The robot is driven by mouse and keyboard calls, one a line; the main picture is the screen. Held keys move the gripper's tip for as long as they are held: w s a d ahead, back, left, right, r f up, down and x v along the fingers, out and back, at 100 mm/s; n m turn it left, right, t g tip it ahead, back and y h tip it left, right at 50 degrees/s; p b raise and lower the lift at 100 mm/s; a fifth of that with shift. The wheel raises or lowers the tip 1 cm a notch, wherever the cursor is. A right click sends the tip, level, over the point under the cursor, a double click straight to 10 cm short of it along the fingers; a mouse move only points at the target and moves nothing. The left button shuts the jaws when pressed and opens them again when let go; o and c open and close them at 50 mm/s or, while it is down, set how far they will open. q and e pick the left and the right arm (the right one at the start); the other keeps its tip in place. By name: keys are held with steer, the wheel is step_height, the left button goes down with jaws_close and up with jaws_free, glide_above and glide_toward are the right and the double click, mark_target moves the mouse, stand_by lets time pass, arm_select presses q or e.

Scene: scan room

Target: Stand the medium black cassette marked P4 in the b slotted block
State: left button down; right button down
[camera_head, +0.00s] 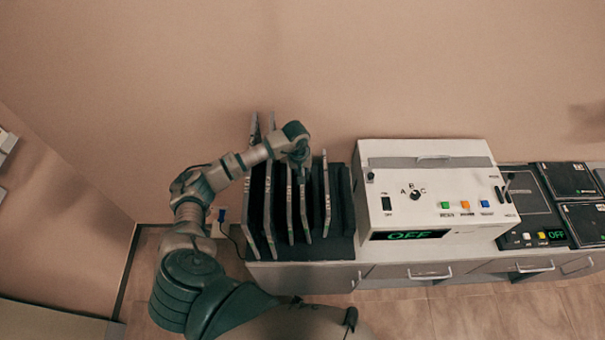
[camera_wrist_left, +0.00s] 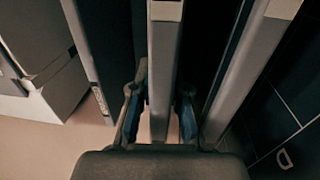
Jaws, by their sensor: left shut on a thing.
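Several thin dark cassettes with grey edges stand on edge in a dark slotted block (camera_head: 344,240) at the left end of the counter. Their markings are too small to read, so I cannot tell which is P4, and no letter b shows on the block. My left gripper (camera_head: 300,164) reaches down among the middle cassettes. In the left wrist view my left gripper (camera_wrist_left: 160,112) has one finger on each side of a cassette (camera_wrist_left: 162,60) and is shut on it. Other cassettes stand close on both sides, one at the right (camera_wrist_left: 250,60). My right gripper is not in view.
A white control box (camera_head: 425,180) with an A-B-C dial and an OFF display stands right of the block. Further right are flat black cassettes (camera_head: 568,180) and a small panel (camera_head: 533,238) reading OFF. The wall is close behind the counter.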

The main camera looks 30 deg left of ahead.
arm_select(q)
steer(key=shift+w+r, duration=0.15)
steer(key=shift+r, duration=0.4)
steer(key=shift+a+r+p, duration=0.15)
steer(key=shift+r+p, duration=0.4)
steer(key=shift+r, duration=0.2)
steer(key=shift+r+p, duration=0.45)
steer(key=shift+r, duration=0.7)
steer(key=shift+r+p, duration=0.35)
steer(key=shift+r, duration=0.75)
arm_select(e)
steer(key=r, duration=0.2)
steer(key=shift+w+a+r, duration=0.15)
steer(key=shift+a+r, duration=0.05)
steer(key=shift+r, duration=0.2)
arm_select(q)
steer(key=shift+r, duration=0.1)
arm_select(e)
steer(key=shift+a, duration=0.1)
arm_select(q)
steer(key=shift+r, duration=0.1)
steer(key=shift+r, duration=0.6)
step_height(320, 180, up, 7)
steer(key=shift+r+p, duration=0.2)
steer(key=shift+p, duration=0.1)
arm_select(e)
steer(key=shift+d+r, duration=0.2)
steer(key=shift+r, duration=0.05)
